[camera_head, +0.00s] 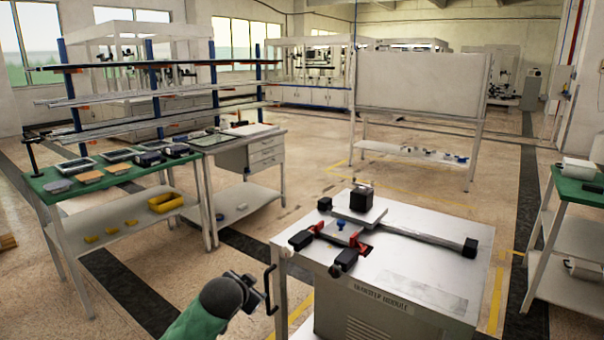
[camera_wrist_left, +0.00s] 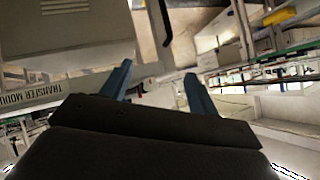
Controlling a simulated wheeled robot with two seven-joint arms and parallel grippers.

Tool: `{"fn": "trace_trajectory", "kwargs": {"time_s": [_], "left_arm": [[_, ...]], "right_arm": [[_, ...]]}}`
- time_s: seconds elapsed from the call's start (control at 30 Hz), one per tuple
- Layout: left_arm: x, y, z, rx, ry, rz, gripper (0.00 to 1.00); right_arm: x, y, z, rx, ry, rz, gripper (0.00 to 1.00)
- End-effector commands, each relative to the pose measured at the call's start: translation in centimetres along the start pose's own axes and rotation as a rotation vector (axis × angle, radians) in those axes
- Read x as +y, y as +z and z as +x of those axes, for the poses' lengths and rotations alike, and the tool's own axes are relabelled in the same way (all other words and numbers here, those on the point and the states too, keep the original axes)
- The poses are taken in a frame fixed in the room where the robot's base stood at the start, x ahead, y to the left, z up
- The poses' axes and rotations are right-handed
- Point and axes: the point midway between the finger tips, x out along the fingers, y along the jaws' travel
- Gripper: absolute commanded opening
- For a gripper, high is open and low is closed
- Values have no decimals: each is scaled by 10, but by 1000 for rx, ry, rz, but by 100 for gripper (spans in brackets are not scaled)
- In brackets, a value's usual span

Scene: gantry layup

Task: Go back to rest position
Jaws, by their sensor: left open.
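My left gripper (camera_head: 254,290) is at the bottom of the head view, at the end of my green and black arm. It is beside the left edge of the transfer module cart, near its handle. In the left wrist view its two blue fingers stand apart with nothing between them, so the gripper (camera_wrist_left: 158,72) is open and empty. The transfer module (camera_head: 410,285) is a grey-white cabinet that also shows upside down in the wrist view (camera_wrist_left: 65,35). My right gripper is not in view.
On the cabinet lie black-ended bars, red clamps (camera_head: 352,248) and a black block (camera_head: 361,197). A dark handle (camera_head: 270,290) sticks out near my gripper. A green-topped table (camera_head: 75,183) with trays stands left; another green-topped table (camera_head: 585,190) stands right. The floor between (camera_head: 225,255) is clear.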

Motion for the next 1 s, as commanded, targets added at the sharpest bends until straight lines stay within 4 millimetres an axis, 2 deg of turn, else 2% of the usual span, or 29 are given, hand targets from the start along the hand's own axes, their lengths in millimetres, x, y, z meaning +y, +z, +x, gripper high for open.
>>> {"fn": "trace_trajectory", "kwargs": {"time_s": [0.03, 0.2, 0.5, 0.8, 1.0], "left_arm": [[8, 6, -14, -28, 7, -17, 60], [34, 39, -52, -125, 24, -76, 60], [79, 98, -113, -259, 75, -205, 60], [123, 151, -165, -351, 132, -336, 60], [157, 191, -198, -434, 182, -417, 60]], "right_arm": [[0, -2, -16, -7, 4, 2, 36], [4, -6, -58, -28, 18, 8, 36], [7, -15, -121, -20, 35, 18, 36], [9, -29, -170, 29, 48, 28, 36], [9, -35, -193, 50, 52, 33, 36]]}}
